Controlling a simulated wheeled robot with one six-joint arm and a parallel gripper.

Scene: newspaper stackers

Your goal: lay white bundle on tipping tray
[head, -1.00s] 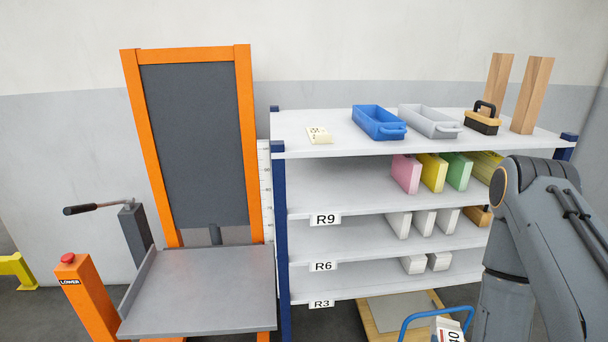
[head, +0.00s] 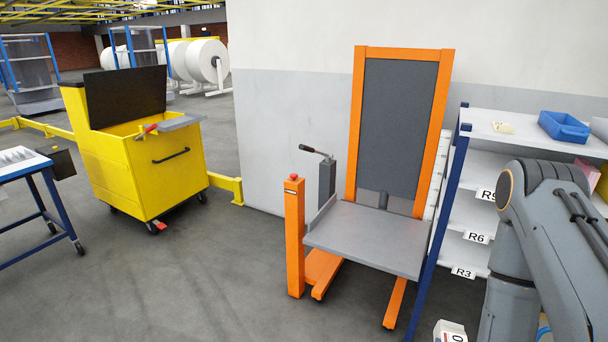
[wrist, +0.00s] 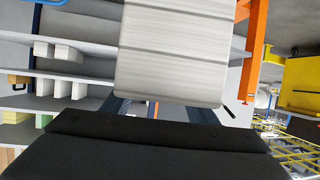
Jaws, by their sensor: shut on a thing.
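My gripper (wrist: 160,108) shows in the wrist view, with its dark body along the bottom and its fingers partly hidden. It is shut on the white bundle (wrist: 172,55), a pale block with fine layered lines that fills the upper middle of that view. In the head view the gripper and its hold on the bundle are out of sight. The grey tray (head: 370,238) on the orange upright frame (head: 441,110) is bare and looks about level, right of centre in the head view. The bundle is apart from it.
The white shelf rack (head: 480,195) stands close to the tray's right, with a blue bin (head: 563,127) on top. An orange button post (head: 295,235) and a lever (head: 318,152) stand at the tray's left. A yellow cart (head: 150,165) is farther left. The floor between is clear.

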